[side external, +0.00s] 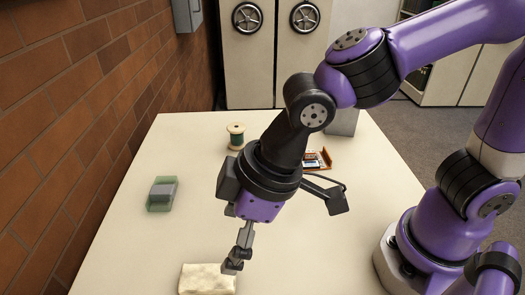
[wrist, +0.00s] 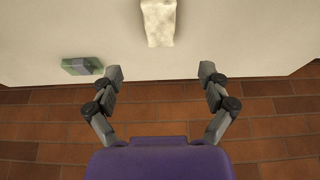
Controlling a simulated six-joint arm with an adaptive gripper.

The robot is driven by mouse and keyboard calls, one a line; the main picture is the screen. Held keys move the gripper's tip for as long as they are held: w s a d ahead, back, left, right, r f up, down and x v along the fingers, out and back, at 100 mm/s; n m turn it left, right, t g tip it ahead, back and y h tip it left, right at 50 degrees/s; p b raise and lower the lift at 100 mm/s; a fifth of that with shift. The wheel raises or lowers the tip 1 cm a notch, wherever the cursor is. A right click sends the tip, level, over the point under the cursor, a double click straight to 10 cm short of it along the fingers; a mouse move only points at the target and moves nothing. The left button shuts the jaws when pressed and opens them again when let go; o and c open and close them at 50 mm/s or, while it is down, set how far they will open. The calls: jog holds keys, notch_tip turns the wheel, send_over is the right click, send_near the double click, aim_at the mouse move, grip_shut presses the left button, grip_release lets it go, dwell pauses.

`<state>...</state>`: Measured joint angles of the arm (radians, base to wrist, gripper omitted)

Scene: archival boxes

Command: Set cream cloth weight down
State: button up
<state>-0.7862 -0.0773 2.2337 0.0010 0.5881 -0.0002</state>
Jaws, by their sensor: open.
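The cream cloth weight (side external: 207,279) lies on the table near the front edge of the side external picture, partly cut off by the frame. In the wrist view the cream cloth weight (wrist: 159,22) is at the top centre, beyond the fingertips. My gripper (side external: 232,266) is beside and above the weight's right end in the side external view. In the wrist view my gripper (wrist: 160,72) has its fingers wide apart with nothing between them. I cannot tell from the side view how high the fingertips are above the table.
A green and grey block (side external: 162,194) lies near the table's left edge by the brick wall (side external: 60,110). A green thread spool (side external: 236,135) and an orange tray (side external: 318,160) with small items stand at the back, near a grey box (side external: 344,122). The table's middle left is clear.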

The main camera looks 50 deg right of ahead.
jog(key=d+r+m+t+h, duration=0.1)
jog(key=d+r+m, duration=0.2)
jog(key=d, duration=0.7)
jog(key=s+d+r+m+t+h, duration=0.1)
jog(key=d+r+m+h, duration=0.1)
jog(key=d+m, duration=0.4)
jog(key=d+r, duration=0.1)
jog(key=d, duration=0.4)
jog(key=shift+s+d, duration=0.15)
jog(key=shift+d, duration=0.15)
